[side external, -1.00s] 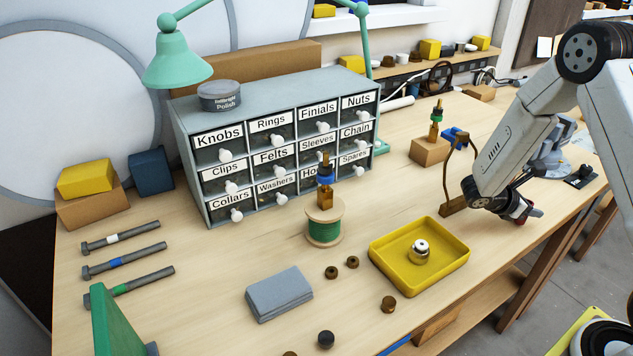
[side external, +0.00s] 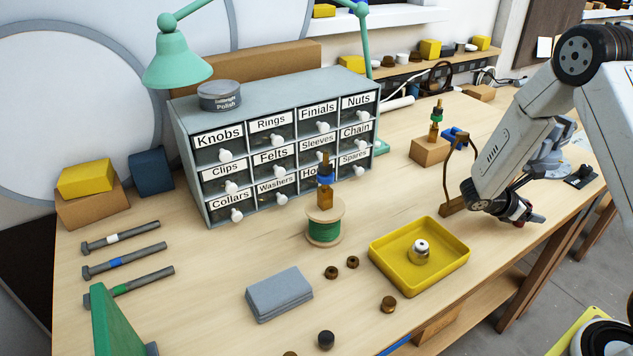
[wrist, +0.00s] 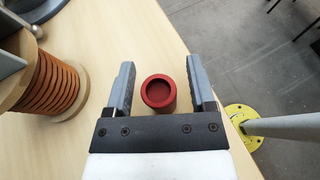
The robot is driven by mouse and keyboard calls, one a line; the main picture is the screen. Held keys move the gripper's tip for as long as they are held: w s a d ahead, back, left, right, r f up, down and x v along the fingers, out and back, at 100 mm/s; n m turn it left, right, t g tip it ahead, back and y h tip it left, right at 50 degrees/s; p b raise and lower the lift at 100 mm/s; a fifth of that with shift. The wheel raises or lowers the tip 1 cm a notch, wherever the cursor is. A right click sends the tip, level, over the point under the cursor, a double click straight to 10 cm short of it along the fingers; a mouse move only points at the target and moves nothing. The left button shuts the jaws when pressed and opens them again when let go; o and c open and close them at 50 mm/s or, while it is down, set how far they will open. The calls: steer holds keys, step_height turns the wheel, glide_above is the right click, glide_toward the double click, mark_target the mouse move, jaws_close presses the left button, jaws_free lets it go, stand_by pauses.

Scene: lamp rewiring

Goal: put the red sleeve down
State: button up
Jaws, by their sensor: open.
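The red sleeve (wrist: 158,93) is a short, hollow cylinder, seen end-on in the wrist view. It stands between the two fingers of my gripper (wrist: 161,90) near the table's edge. The fingers are open, with a narrow gap on each side of the sleeve. In the side view my gripper (side external: 516,211) is low over the right part of the workbench (side external: 375,200). Only a bit of dark red shows there among the fingers, and the sleeve's base is hidden.
A spool with copper-coloured winding (wrist: 45,85) stands left of the fingers in the wrist view. A yellow tray (side external: 385,265) holding a small metal part lies left of my gripper in the side view. A brown bracket (side external: 452,207) stands close by. Floor shows beyond the table edge.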

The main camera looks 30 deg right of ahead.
steer(key=shift+r, duration=0.1)
steer(key=shift+w+a+r, duration=0.2)
steer(key=shift+a+r, duration=0.05)
steer(key=shift+a, duration=0.2)
steer(key=v, duration=1.1)
steer(key=shift+s+a+f+m+y, duration=0.1)
steer(key=shift+s+a+m+y, duration=0.2)
steer(key=shift+y, duration=0.1)
steer(key=s+a+m+y, duration=0.1)
steer(key=a+y, duration=0.1)
steer(key=s+a+m+t+y, duration=0.1)
steer(key=a+m+y, duration=0.1)
steer(key=s+a+f+m+y, duration=0.1)
steer(key=s+a+m+y, duration=0.1)
steer(key=a, duration=0.1)
steer(key=shift+s+f+t, duration=0.1)
steer(key=shift+t, duration=0.2)
steer(key=a+m+t+y, duration=0.1)
steer(key=a+m, duration=0.1)
steer(key=a+r+m+t+y, duration=0.1)
steer(key=a+m+t+y, duration=0.1)
steer(key=a, duration=0.1)
steer(key=a+m+t+y, duration=0.2)
steer(key=shift+s+a+r+m, duration=0.25)
steer(key=shift+a+r+m, duration=0.05)
steer(key=shift+r, duration=0.1)
steer(key=shift+w+a+r+m+t+y, duration=0.15)
steer(key=shift+a+r+m+t+y, duration=0.25)
steer(key=shift+m, duration=0.3)
